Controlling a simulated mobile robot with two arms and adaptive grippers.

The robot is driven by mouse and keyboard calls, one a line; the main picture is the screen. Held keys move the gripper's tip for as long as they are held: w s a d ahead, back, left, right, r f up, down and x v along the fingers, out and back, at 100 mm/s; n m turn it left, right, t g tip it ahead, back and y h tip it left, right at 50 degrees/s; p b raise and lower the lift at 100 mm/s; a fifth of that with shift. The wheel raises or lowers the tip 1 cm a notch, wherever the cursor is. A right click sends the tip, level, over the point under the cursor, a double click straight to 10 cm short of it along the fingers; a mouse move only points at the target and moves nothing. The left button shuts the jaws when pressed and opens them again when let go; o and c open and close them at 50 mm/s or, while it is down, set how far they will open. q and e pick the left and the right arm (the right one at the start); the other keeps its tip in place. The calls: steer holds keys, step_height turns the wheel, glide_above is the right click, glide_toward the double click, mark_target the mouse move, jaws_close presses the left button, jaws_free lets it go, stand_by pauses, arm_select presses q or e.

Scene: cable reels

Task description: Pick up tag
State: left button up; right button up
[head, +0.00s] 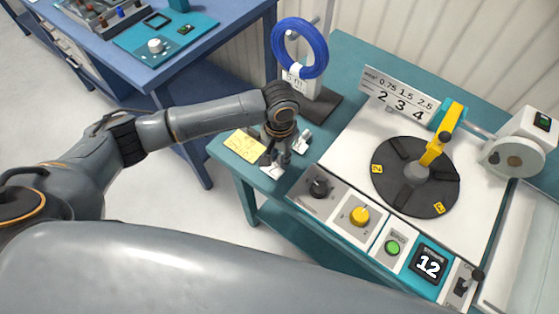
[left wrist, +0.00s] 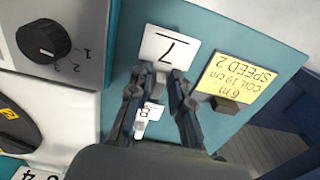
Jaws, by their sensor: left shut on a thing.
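A white tag marked 7 (left wrist: 172,47) with a small grey grip block is between the fingertips of my left gripper (left wrist: 160,84). My left gripper is shut on that block. I cannot tell whether the tag is clear of the teal bench. In the head view my left gripper (head: 275,161) points down at the bench's left end, with the white tag (head: 271,172) at its tips. A second white tag, marked 8 (left wrist: 151,112), lies beside the fingers and partly behind them; in the head view it is just right of the gripper (head: 304,141). My right gripper is not in view.
A yellow note (left wrist: 238,79) reading "6 m, coil 19 cm, SPEED 2" lies beside the tags. A black knob (head: 319,187) on the winding machine is close to the right. A blue cable coil (head: 300,48) hangs on a stand behind. A blue table (head: 175,70) is at the back left.

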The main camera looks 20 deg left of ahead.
arm_select(q)
steer(key=s+d+r, duration=0.6)
steer(key=s+r, duration=0.5)
steer(key=s, duration=0.1)
steer(key=shift+s+b, duration=0.3)
steer(key=shift+s, duration=0.1)
steer(key=shift+a, duration=0.1)
